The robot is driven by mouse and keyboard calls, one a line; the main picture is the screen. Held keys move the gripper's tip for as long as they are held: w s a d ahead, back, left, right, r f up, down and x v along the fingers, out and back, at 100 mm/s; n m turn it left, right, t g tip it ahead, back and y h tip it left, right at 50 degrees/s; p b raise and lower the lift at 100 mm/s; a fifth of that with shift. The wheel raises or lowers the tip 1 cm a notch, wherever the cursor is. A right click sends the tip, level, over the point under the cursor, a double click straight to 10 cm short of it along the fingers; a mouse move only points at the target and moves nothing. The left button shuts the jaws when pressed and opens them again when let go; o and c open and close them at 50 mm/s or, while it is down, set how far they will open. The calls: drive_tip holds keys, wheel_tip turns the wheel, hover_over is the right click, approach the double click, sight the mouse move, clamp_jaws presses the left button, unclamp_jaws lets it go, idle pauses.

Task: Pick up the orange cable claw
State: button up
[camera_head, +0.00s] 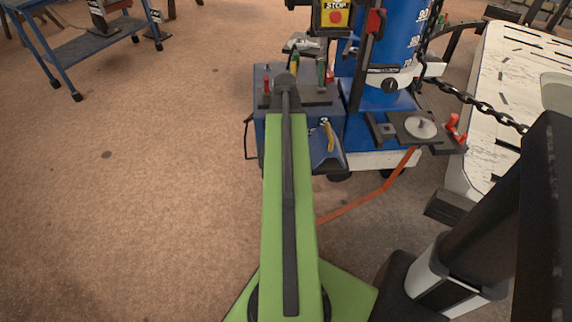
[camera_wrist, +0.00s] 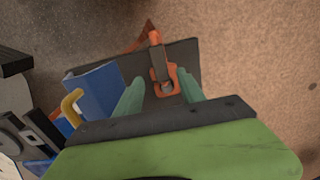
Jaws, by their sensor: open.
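The orange cable claw (camera_wrist: 158,62) shows in the wrist view, with an orange top end, a grey middle and an orange looped lower end. It lies over a dark flat plate (camera_wrist: 185,56). My gripper (camera_wrist: 160,90) is open, with its two teal fingers on either side of the looped end. I cannot tell whether they touch it or how far above it they are. In the head view my green arm reaches toward the blue machine, and I cannot make out the claw there.
A blue holder (camera_wrist: 95,88) and a yellow hook (camera_wrist: 71,106) are close left of my gripper. The blue cylinder machine (camera_head: 388,45) with its shelf stands ahead, a scuffed white bench (camera_head: 500,110) at right. A blue cart (camera_head: 95,42) is far left; the floor between is clear.

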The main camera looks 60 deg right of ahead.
drive_tip(key=f+b, duration=0.5)
drive_tip(key=shift+w+d+f, duration=0.15)
drive_tip(key=shift+w+d, duration=0.05)
drive_tip(key=shift+w, duration=0.05)
clamp_jaws()
drive_tip(key=shift+r, duration=0.2)
idle(1.0)
